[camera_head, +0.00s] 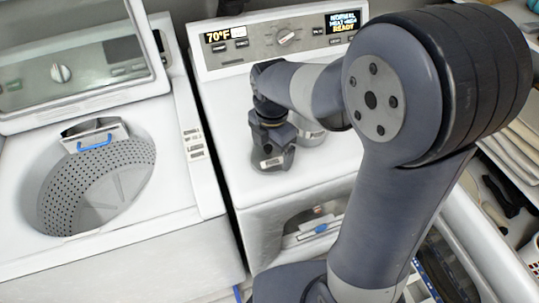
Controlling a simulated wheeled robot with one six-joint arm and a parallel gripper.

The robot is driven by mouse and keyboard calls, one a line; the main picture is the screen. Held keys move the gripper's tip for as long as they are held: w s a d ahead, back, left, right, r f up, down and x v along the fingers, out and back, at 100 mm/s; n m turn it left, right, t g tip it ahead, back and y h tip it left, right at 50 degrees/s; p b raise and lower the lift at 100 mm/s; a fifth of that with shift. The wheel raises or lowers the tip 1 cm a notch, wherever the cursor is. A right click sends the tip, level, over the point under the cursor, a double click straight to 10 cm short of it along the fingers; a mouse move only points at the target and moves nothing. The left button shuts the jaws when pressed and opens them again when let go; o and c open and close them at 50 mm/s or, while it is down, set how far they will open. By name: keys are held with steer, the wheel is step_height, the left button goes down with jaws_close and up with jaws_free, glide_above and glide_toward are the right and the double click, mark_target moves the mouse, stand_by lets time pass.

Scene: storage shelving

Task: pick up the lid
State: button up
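My gripper (271,163) is at the end of my arm, pointing down just above or at the white top of the dryer (226,160). Its fingertips are dark and small here, and whether they are apart or closed does not show. A shiny, rounded metal thing (312,133) sits on the dryer top just right of and behind my gripper, partly hidden by my arm. It may be the lid or a pot with it; I cannot tell. I see no clear contact between it and my gripper.
An open washer (190,215) with a perforated drum (110,180) stands at left, its door raised. A blue-handled metal thing (96,133) is at the drum's rear edge. The dryer's control panel (285,40) rises behind. Shelves with folded items (519,150) are at right.

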mark_target(273, 154)
steer(key=c, duration=0.3)
step_height(273, 154, up, 10)
steer(key=shift+w+d+f, duration=0.1)
steer(key=shift+w+d, duration=0.05)
steer(key=shift+c, duration=0.2)
steer(key=w+d+r+p, duration=0.65)
steer(key=d+r, duration=0.25)
steer(key=d, duration=0.2)
step_height(273, 154, down, 6)
steer(key=b, duration=0.5)
steer(key=shift+w+a+f, duration=0.15)
steer(key=shift+w+a, duration=0.05)
steer(key=shift+w, duration=0.15)
